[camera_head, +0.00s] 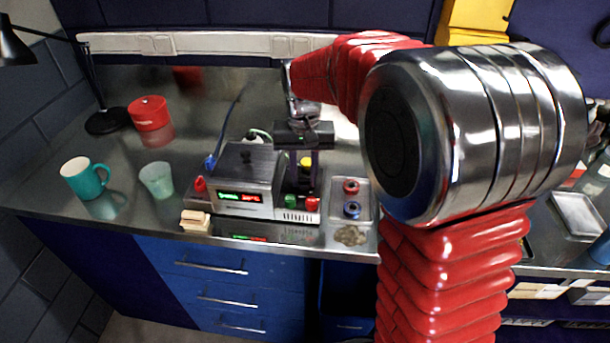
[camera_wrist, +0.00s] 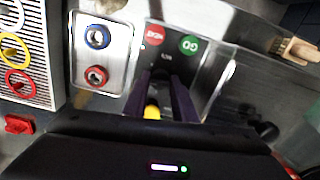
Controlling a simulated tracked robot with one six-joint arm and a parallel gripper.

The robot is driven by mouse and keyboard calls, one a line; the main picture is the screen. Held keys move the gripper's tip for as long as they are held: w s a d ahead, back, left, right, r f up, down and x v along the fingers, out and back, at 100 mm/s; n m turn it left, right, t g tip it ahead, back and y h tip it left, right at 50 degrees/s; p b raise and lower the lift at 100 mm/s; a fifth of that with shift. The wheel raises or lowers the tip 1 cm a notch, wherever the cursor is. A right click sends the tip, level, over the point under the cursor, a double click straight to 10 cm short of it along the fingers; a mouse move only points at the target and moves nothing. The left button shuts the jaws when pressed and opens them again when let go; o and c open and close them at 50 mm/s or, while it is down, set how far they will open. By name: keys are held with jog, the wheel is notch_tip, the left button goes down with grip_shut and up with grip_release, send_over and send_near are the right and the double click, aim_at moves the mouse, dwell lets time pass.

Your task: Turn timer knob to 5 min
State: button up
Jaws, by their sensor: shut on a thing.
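A grey bench device (camera_head: 245,165) with lit green and red displays stands on the steel bench in the head view. My gripper (camera_head: 302,190) points down over the right part of this device. In the wrist view my gripper (camera_wrist: 161,76) has its two dark fingers closed around the dark timer knob (camera_wrist: 161,74), which is mostly hidden between the fingertips. The knob's pointer and setting cannot be read. Small white lettering shows on the panel just beyond the fingertips.
A red button (camera_wrist: 153,35) and a green button (camera_wrist: 189,45) sit close beyond the fingertips. A yellow part (camera_wrist: 152,111) shows between the fingers. A tray (camera_head: 365,187) with red and blue rings lies right of the device.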

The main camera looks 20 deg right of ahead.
aim_at(304, 178)
jog(key=shift+m, duration=0.3)
jog(key=o, duration=0.8)
jog(key=shift+c, duration=0.2)
jog(key=shift+r, duration=0.15)
notch_tip(304, 178, up, 14)
jog(key=shift+f, duration=0.25)
